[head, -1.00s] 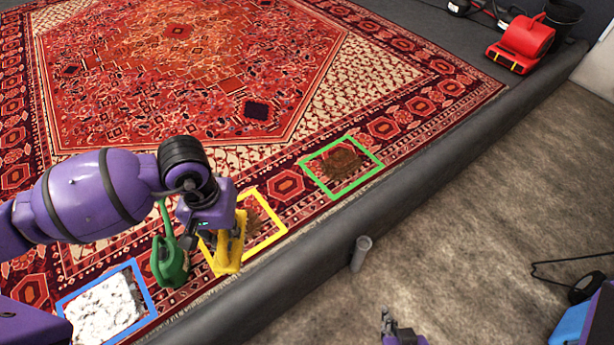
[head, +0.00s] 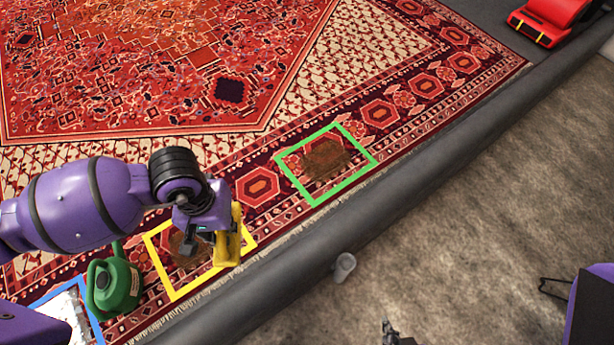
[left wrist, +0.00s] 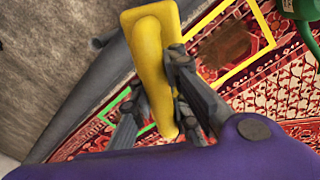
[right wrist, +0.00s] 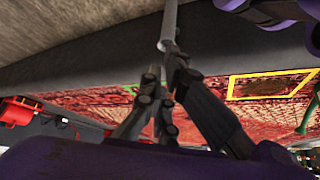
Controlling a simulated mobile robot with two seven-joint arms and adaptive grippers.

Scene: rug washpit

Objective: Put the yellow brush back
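The yellow brush (head: 229,240) is in my left gripper (head: 212,238), above the rug near its front edge. In the left wrist view the brush (left wrist: 153,60) is between the two fingers, which grip its handle. It hangs over the right side of a yellow square outline (head: 160,272) on the rug; I cannot tell whether it touches the rug. Inside the outline is a brown stain (head: 190,247). My right gripper (head: 388,326) shows only at the bottom edge; in the right wrist view its fingers (right wrist: 163,68) are close together and empty.
A green watering can (head: 113,285) stands left of the yellow outline. A blue outline (head: 92,318) with white material is partly hidden by my arm. A green outline (head: 345,195) surrounds another stain. A grey curb (head: 400,210) with a short pipe (head: 345,266) borders the rug. A red blower (head: 548,18) stands far right.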

